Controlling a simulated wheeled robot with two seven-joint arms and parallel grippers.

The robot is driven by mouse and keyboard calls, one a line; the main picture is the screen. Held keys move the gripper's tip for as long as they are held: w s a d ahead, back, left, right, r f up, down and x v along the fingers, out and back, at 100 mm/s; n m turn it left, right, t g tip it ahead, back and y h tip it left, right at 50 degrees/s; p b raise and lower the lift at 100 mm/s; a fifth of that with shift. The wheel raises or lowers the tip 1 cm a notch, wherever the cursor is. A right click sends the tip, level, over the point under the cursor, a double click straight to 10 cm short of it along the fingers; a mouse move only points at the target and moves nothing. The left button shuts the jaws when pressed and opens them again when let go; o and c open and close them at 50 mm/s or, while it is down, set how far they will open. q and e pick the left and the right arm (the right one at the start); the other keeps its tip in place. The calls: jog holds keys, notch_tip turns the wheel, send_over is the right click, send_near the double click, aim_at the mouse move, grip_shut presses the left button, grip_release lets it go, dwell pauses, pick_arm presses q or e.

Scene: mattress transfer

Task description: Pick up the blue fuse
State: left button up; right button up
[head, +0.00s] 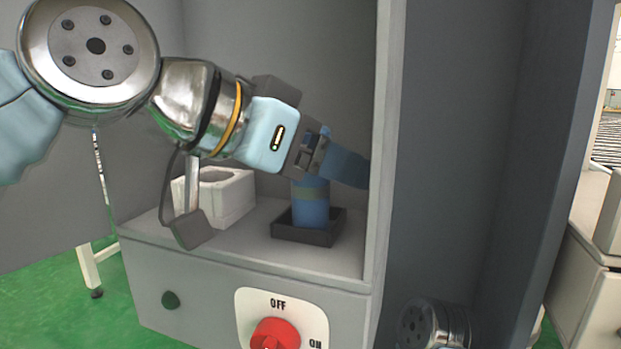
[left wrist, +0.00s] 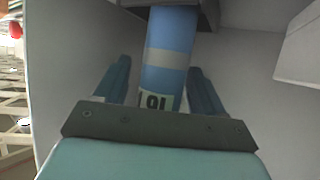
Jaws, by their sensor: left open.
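The blue fuse (head: 310,203) is a blue cylinder with a paler band. It stands upright in a dark square holder (head: 290,233) on the cabinet shelf. My left gripper (head: 346,165) is over the fuse's upper part, its blue fingers pointing right. In the left wrist view the fuse (left wrist: 168,50) shows between the two spread fingers (left wrist: 160,72), with a gap on each side and a printed label at its near end. The left gripper is open and empty. The gripper hides the fuse's top in the head view. My right gripper is out of view.
A white block with a round recess (head: 235,197) sits left of the fuse on the shelf. The cabinet's right wall edge (head: 385,150) is close to my left fingertips.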

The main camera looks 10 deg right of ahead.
pick_arm(q)
jog(key=c, duration=1.1)
jog(key=shift+r, duration=0.15)
